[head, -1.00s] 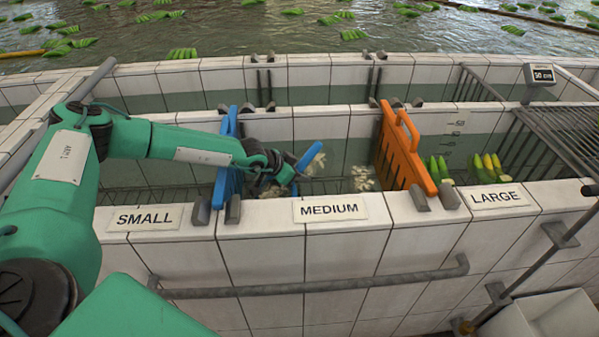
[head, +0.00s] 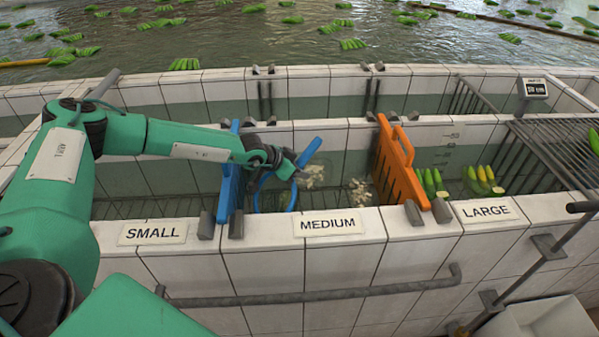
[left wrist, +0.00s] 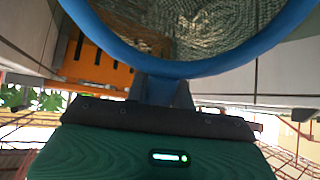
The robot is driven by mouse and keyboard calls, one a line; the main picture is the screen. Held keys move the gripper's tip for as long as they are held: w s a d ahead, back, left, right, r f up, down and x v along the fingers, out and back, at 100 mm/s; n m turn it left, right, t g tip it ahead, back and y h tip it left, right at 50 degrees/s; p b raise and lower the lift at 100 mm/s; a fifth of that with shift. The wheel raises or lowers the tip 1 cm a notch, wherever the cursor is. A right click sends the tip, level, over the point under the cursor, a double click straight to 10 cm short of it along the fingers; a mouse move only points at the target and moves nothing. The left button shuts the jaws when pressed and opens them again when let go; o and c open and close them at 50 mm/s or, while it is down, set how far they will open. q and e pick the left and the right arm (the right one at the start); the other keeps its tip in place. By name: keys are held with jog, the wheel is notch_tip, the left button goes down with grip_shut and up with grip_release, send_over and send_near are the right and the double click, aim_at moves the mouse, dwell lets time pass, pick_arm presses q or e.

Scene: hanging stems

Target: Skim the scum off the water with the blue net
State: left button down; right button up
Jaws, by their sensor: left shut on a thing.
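The blue net (head: 293,197) is in the middle bay, labelled MEDIUM. My left gripper (head: 284,164) is shut on it, and its blue handle end sticks up to the right of the gripper. In the left wrist view the net's blue hoop (left wrist: 170,68) and mesh fill the top of the picture. Pale scum (head: 313,175) floats on the water just right of the net, with another patch (head: 360,192) farther right by the orange gate (head: 398,165). The net's far lower edge is partly hidden by the wall. My right gripper is not in view.
A blue gate (head: 230,180) stands close left of the net. Banana pieces (head: 483,180) float in the bay labelled LARGE. A metal rack (head: 555,150) overhangs at the right. The tiled front wall (head: 330,255) bounds the bays.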

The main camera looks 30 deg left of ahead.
pick_arm(q)
notch_tip(320, 180, up, 11)
jog(key=p, duration=0.8)
jog(key=shift+f, duration=0.1)
notch_tip(320, 180, up, 9)
jog(key=p, duration=0.8)
